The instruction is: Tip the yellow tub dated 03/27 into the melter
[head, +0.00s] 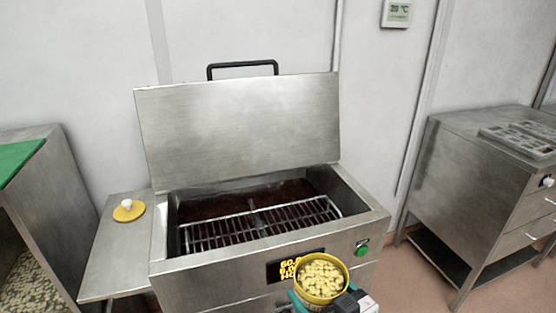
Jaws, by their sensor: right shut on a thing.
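A yellow tub (322,295) full of pale yellow pieces is upright in front of the melter, at the bottom of the head view. My right gripper (340,300) is shut on the tub at its right side. The date on the tub cannot be read. The melter (190,278) is a steel box with its lid (240,125) raised. Inside is dark brown chocolate, with a wire grate (215,232) over the front part of the opening. My left gripper is not in view.
A yellow disc with a white knob (129,210) lies on the steel side shelf (105,260) left of the melter. A green button (361,250) and a lit display (290,267) are on the melter's front. A steel cabinet (465,150) with moulds stands at right.

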